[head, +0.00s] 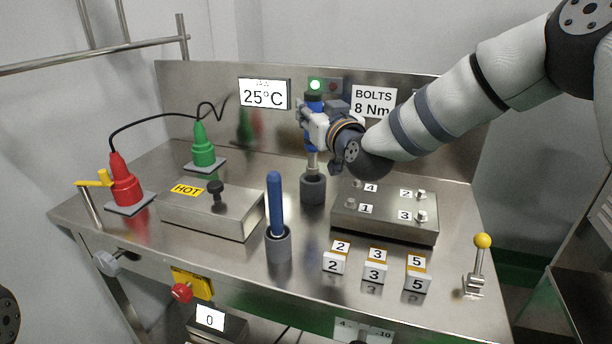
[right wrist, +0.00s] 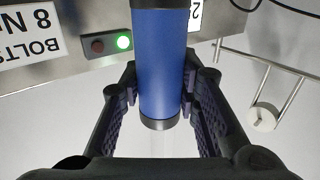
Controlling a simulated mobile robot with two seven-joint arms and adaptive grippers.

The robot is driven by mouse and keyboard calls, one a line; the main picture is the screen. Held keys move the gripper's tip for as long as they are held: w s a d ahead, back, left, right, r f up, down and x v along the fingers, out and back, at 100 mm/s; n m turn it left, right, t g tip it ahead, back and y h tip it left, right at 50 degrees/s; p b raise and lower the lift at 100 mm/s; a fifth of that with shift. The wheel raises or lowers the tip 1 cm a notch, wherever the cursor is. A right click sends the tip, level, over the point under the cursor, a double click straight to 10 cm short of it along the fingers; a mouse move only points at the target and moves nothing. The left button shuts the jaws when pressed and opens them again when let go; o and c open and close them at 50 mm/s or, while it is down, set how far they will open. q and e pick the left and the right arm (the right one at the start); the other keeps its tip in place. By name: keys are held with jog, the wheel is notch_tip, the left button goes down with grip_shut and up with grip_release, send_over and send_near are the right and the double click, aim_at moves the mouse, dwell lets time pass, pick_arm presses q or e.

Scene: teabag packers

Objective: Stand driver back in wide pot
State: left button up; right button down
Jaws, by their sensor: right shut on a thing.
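My right gripper (head: 312,128) is shut on the blue handle of the driver (head: 313,104), in front of the back panel. The driver is upright, and its pale metal shaft points down to the mouth of a dark grey pot (head: 312,190). The shaft's lower end meets the rim; I cannot tell how deep the tip sits. In the right wrist view the blue handle (right wrist: 160,65) is between the two fingers of my gripper (right wrist: 160,95). My left gripper is not in view.
A second blue-handled tool (head: 275,200) stands in a grey pot (head: 278,245) nearer the front. A bolt plate (head: 385,228) lies right of the dark pot, a HOT box (head: 235,218) left. Numbered blocks (head: 375,272) and a yellow-knobbed lever (head: 481,243) are along the front.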

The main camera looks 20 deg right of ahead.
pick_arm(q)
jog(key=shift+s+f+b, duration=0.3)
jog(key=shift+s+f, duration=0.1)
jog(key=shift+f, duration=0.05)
pick_arm(e)
notch_tip(320, 180, down, 7)
jog(key=shift+d+r, duration=0.1)
jog(key=shift+r, duration=0.05)
jog(key=shift+f, duration=0.2)
jog(key=c, duration=1.2)
grip_release()
jog(key=shift+r, duration=0.1)
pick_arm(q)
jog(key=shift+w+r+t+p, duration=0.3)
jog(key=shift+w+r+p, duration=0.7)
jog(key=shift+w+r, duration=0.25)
pick_arm(e)
jog(key=s, duration=1.2)
jog(key=shift+d, duration=0.4)
